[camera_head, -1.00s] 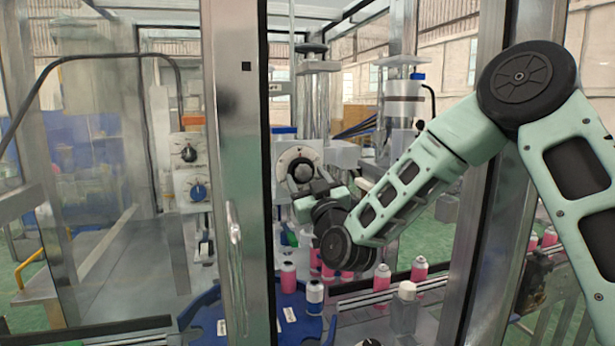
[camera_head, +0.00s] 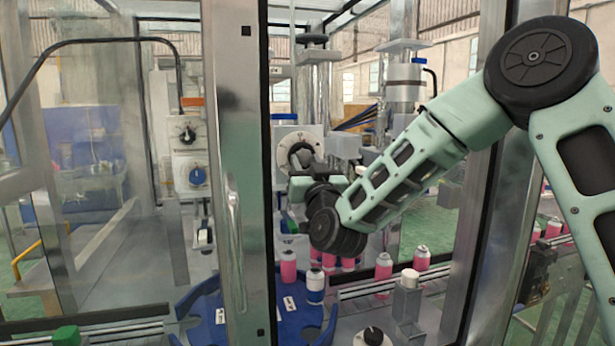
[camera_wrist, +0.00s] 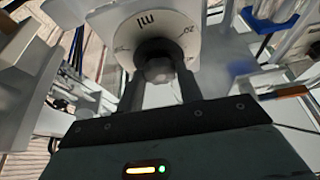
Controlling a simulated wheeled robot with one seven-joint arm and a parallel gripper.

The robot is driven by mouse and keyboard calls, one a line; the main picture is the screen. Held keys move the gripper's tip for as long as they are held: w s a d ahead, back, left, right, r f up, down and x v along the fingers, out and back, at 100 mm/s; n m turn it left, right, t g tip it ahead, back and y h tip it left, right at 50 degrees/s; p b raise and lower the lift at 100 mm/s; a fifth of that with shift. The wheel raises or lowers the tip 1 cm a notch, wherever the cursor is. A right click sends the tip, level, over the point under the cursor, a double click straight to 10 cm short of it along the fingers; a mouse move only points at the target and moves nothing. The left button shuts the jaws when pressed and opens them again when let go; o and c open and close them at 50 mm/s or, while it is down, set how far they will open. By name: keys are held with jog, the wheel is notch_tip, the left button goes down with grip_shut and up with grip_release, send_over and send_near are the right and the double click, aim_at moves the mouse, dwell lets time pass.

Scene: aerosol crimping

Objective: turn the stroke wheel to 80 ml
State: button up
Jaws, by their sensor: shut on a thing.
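The stroke wheel (camera_head: 284,139) is a white round dial with a dark central knob, on the machine behind the open door frame. In the wrist view the dial (camera_wrist: 185,22) fills the top, with "ml" and what looks like "20" printed on it, tilted. My gripper (camera_wrist: 159,84) is shut on the grey and black hub (camera_wrist: 157,68) of the wheel, one dark finger on each side. In the head view my wrist and forearm hide the lower right of the wheel and most of the gripper. No 80 mark or pointer can be read.
A metal door post (camera_head: 236,180) stands just left of the wheel. Below my wrist are a blue star-shaped turntable (camera_head: 205,305), pink cans (camera_head: 288,268) and a conveyor rail (camera_head: 350,292). A second unit with a blue knob (camera_head: 197,176) stands left behind glass.

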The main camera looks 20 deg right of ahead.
jog(key=m+h+b, duration=0.1)
jog(key=m, duration=0.1)
jog(key=m+h+b, duration=0.1)
jog(key=m+b, duration=0.1)
jog(key=m+h+b, duration=0.1)
jog(key=m+b, duration=0.1)
jog(key=shift+a+f+m+g, duration=0.15)
jog(key=shift+a+m+g, duration=0.1)
jog(key=shift+m+g, duration=0.05)
jog(key=shift+a+r+m+g+h+b, duration=0.1)
jog(key=shift+m+g+h+b, duration=0.3)
jog(key=shift+m+b, duration=0.45)
jog(key=shift+d+r+m+g+h+b, duration=0.1)
jog(key=shift+m+g+h+b, duration=0.1)
jog(key=shift+m+h+b, duration=0.7)
jog(key=shift+a+r+m+g+h+b, duration=0.1)
jog(key=shift+m+g+b, duration=0.25)
jog(key=shift+m, duration=0.9)
jog(key=o, duration=1)
jog(key=b+v, duration=0.3)
jog(key=v, duration=0.9)
